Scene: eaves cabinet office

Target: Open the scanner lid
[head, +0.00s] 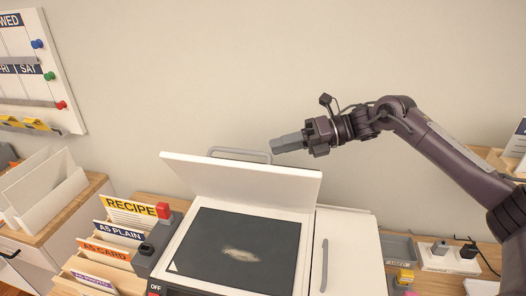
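The scanner (170,270) stands on the desk with its white lid (245,182) raised and tilted back. Its dark glass (240,248) is exposed, with a pale smudge in the middle. A grey bar handle (240,152) shows above the lid's top edge. My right gripper (275,147) comes in from the right, above the lid near the handle's right end. Its fingers look closed together with nothing seen between them. I cannot tell whether the fingertips touch the handle. My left gripper is not in view.
Labelled card dividers (118,232) stand left of the scanner. A white panel with a grey bar (345,250) sits at its right, then a grey tray (398,249) and a socket strip (448,262). A wall calendar (40,75) hangs at upper left. The wall above is clear.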

